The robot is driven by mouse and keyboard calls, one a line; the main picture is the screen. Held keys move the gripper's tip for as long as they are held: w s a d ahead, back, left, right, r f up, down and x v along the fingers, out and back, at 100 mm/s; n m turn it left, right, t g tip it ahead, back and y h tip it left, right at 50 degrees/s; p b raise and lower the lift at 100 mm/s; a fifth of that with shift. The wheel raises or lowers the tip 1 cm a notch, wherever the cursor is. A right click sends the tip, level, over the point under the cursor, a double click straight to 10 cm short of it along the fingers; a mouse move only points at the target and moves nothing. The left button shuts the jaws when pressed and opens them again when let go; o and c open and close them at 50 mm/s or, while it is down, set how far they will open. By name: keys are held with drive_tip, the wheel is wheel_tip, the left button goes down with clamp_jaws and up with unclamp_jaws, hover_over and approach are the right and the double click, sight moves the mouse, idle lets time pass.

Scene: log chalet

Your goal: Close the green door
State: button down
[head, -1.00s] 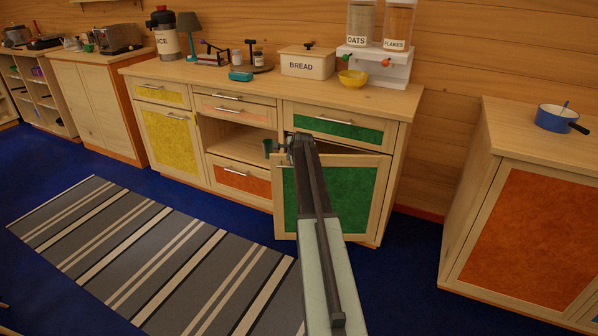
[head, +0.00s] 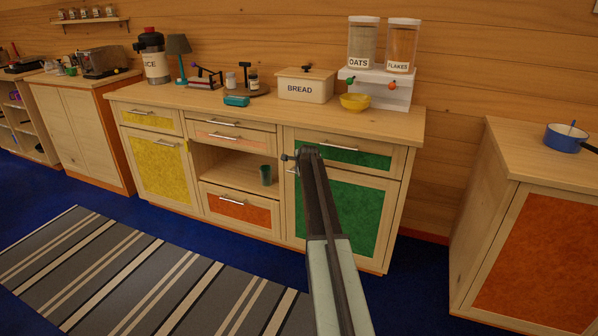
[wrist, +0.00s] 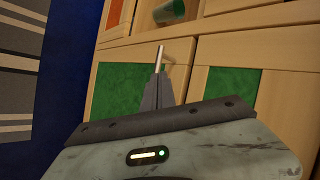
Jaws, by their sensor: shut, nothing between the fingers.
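The green door (head: 358,222) is the lower right door of the wooden cabinet, below the green-fronted drawer (head: 368,158). It looks flush with the cabinet front; my arm covers part of it. In the wrist view, which is turned sideways, the door's green panel (wrist: 118,88) is on the left and the drawer's (wrist: 231,88) on the right. A metal handle (wrist: 161,56) shows just beyond my fingertips, at the door's top edge. My gripper (head: 289,157) is shut and empty, close in front of the door's upper left; I cannot tell whether it touches the handle.
A striped rug (head: 150,275) lies on the blue floor. An orange-fronted cabinet (head: 535,250) stands to the right. The countertop holds a bread box (head: 305,88) and dispensers.

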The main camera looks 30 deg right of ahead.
drive_tip(key=s+a+r+p, duration=0.6)
drive_tip(key=a, duration=0.3)
drive_tip(key=shift+a+r+p, duration=0.25)
drive_tip(key=shift+r+p, duration=0.1)
drive_tip(key=shift+s, duration=0.1)
